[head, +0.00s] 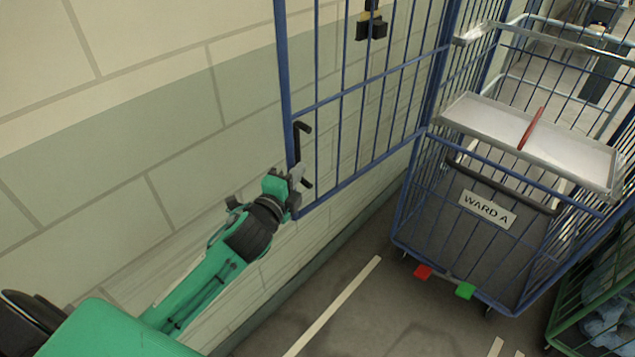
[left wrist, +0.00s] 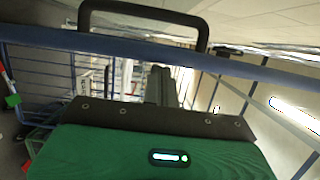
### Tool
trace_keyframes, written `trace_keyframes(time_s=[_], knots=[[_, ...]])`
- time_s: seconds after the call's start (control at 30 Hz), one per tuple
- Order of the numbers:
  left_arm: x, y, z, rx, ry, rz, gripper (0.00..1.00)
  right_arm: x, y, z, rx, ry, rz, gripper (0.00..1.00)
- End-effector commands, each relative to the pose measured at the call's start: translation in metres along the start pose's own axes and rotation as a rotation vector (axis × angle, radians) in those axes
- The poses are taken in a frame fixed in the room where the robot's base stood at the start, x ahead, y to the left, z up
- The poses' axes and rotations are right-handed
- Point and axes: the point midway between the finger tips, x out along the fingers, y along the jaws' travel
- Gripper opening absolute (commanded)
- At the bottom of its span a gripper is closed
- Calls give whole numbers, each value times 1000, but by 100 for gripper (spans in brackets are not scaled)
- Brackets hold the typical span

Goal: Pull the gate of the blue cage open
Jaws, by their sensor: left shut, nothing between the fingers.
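The blue cage (head: 482,230) stands at the right with a WARD A sign on its low front panel. Its barred blue gate (head: 366,87) is swung out to the left, standing along the tiled wall. A black handle (head: 301,130) is on the gate's left upright; it also shows as a black loop in the left wrist view (left wrist: 143,8). My left gripper (head: 297,177) is shut and empty at that upright, by the lower end of the handle. Whether it touches the gate is unclear. In the left wrist view its fingers (left wrist: 161,86) are near the blue bar. My right gripper is out of view.
A grey shelf (head: 570,150) with a red bar lies across the cage. Red (head: 423,272) and green (head: 465,291) tabs sit at its base. A green cage (head: 593,310) with blue contents stands at lower right. The marked floor (head: 385,320) in front is clear.

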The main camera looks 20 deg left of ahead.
Motion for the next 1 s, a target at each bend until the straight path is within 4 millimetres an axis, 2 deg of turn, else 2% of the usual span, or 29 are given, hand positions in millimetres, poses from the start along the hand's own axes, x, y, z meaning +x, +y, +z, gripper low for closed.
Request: trace_keyframes(time_s=[0.03, 0.2, 0.4, 0.53, 1.0], knots=[[5, -1, 14, 7, -3, 0, 0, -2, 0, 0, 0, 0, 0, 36], [21, -1, 55, 6, -2, 0, 0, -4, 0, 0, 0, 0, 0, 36], [35, -2, 89, 2, -1, -2, 0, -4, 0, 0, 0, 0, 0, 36], [38, -2, 95, -1, -2, -2, 0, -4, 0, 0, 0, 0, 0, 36], [39, -2, 95, -2, -1, -2, 0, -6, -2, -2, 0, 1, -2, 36]])
